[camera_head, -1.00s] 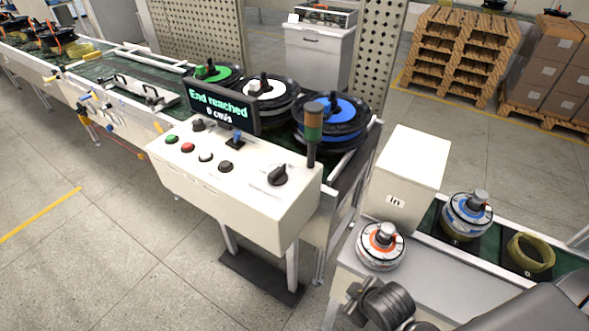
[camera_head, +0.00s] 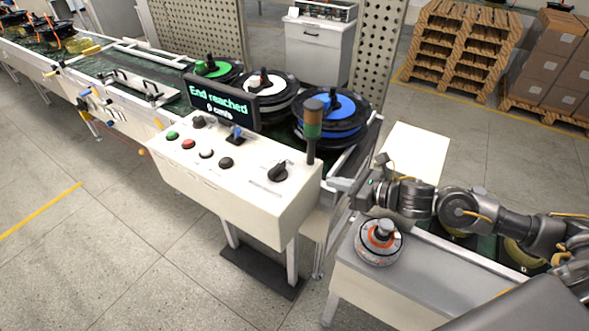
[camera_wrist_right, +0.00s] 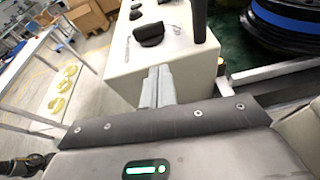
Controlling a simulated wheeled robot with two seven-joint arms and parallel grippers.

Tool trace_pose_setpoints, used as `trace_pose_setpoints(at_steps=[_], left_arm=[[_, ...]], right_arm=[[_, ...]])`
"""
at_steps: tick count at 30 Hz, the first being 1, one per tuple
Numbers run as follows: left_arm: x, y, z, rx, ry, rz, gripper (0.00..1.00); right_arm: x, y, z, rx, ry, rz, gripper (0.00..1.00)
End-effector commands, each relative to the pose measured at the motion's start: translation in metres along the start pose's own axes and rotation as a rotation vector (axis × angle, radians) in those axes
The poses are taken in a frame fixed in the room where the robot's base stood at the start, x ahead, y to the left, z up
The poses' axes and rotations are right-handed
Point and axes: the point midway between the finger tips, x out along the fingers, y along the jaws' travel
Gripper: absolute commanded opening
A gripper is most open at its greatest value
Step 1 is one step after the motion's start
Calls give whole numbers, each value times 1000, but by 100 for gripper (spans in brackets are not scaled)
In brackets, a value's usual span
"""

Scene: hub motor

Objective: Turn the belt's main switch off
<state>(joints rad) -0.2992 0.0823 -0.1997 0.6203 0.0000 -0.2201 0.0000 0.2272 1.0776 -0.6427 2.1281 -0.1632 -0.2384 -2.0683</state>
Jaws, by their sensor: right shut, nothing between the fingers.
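The main switch is probably the large black rotary knob (camera_head: 278,172) on the right part of the white control box (camera_head: 235,205). It also shows in the wrist view (camera_wrist_right: 149,34), ahead of the fingertips. My right gripper (camera_head: 338,184) is shut and empty, just right of the control box, apart from the knob. Its closed fingers show in the wrist view (camera_wrist_right: 157,88), pointing at the box. The display (camera_head: 218,103) reads "End reached" with a small speed line below, seemingly zero. My left gripper is not in view.
A signal post (camera_head: 312,130) stands close beside the knob. Several push buttons (camera_head: 188,144) and a blue-topped switch (camera_head: 236,133) share the panel. Wheels, including a blue one (camera_head: 335,108), sit on the belt behind. An orange-and-white hub (camera_head: 379,242) stands on the grey bench.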

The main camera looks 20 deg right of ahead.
Motion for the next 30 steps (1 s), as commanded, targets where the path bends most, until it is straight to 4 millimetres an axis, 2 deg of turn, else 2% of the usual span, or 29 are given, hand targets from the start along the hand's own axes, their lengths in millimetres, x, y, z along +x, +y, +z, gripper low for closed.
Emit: trace_pose_setpoints(at_steps=[4,13,17,20,30], left_arm=[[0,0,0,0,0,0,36],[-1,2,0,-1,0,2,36],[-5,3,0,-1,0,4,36],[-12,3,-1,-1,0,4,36],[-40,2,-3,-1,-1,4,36]], right_arm=[[-3,-3,3,-77,0,18,0],[-3,-3,4,-75,-2,17,0],[5,-3,6,-73,-4,16,0],[19,-3,7,-72,-4,16,0],[88,-1,8,-71,-3,16,0]])
